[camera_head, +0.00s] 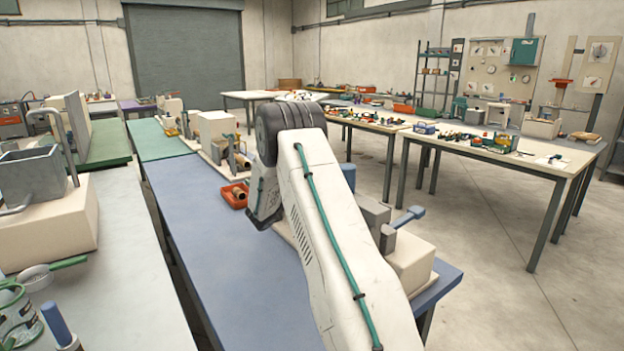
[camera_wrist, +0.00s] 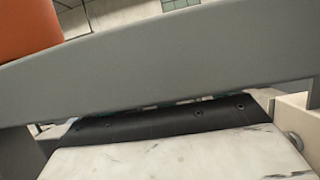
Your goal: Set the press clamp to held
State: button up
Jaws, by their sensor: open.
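In the head view, a fixture with a cream base (camera_head: 413,262), grey upright blocks and a blue lever (camera_head: 408,217) stands at the right edge of the blue table. My arm covers part of it, and I cannot tell which part is the press clamp. My arm reaches over the table and hides my gripper's fingers there. In the wrist view, a wide grey bar (camera_wrist: 160,68) crosses close in front of the camera. Below it, what looks like my gripper (camera_wrist: 180,122) shows a black edge and a white marbled body. Its jaws stand open; the fingertips are not clear.
An orange-red bin (camera_head: 235,195) sits on the blue table (camera_head: 215,265) left of my arm. Another fixture with a white block (camera_head: 217,125) stands farther back. The table's left part is bare. An orange thing (camera_wrist: 25,28) fills the wrist view's upper left corner.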

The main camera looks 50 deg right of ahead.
jog(key=c, duration=1.4)
jog(key=d, duration=0.2)
jog(key=s+d, duration=0.1)
jog(key=d, duration=0.1)
jog(key=shift+f, duration=0.2)
jog(key=o, duration=1.4)
jog(key=shift+f, duration=0.1)
jog(key=shift+a, duration=0.1)
jog(key=shift+a, duration=0.1)
jog(key=v, duration=0.7)
jog(key=shift+a, duration=0.35)
jog(key=shift+w, duration=0.1)
